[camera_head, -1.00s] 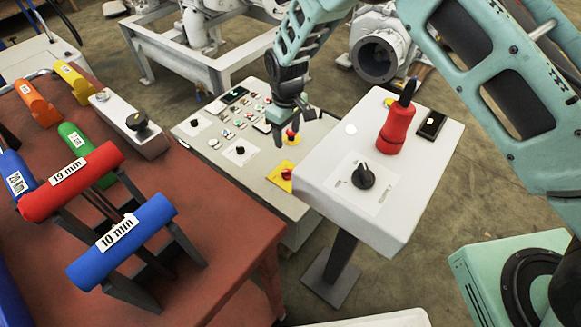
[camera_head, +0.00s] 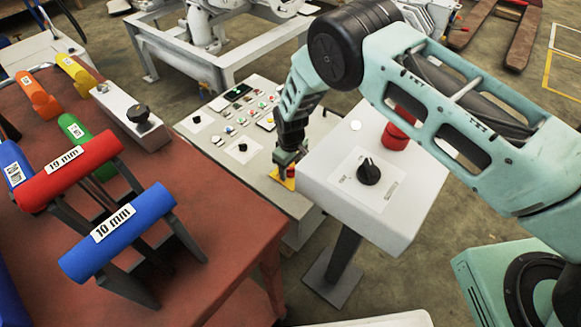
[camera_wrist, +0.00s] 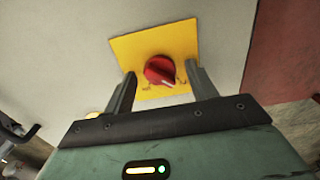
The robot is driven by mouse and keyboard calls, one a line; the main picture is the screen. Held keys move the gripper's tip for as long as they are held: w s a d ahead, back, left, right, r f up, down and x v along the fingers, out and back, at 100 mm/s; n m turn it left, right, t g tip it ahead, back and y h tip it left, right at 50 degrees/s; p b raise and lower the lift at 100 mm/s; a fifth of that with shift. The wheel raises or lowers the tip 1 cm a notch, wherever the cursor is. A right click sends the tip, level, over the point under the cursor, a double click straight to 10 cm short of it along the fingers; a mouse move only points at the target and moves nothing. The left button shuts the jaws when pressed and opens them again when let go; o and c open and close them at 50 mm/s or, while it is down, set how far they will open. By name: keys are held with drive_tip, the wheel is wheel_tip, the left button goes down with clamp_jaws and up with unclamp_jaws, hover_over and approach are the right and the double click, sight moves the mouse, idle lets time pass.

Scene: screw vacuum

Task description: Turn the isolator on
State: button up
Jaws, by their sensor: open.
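The isolator is a red rotary knob (camera_wrist: 160,70) on a yellow square plate (camera_wrist: 176,42), fixed to the pale control panel. A pale line on the knob points to the lower right in the wrist view. My gripper (camera_wrist: 160,84) is open, with one finger on each side of the knob; I cannot tell whether either finger touches it. In the head view my gripper (camera_head: 287,165) points down at the yellow plate (camera_head: 283,180), and the knob is hidden behind it.
A white pedestal box with a black rotary knob (camera_head: 368,171) and a red handle (camera_head: 396,132) stands close right of my gripper. The panel's buttons (camera_head: 236,118) lie to the left. A red-brown table (camera_head: 215,235) holds coloured tools and a black-knobbed box (camera_head: 138,113).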

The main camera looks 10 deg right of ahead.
drive_tip(key=c, duration=1)
drive_tip(key=shift+f+m, duration=0.1)
drive_tip(key=shift+m, duration=0.3)
drive_tip(key=m+b, duration=0.1)
drive_tip(key=m, duration=0.2)
drive_tip(key=shift+m, duration=0.4)
drive_tip(key=m+b, duration=0.1)
drive_tip(key=m, duration=0.3)
drive_tip(key=shift+m, duration=0.3)
drive_tip(key=m, duration=0.4)
drive_tip(key=shift+b, duration=0.4)
drive_tip(key=m, duration=0.4)
drive_tip(key=shift+m, duration=0.3)
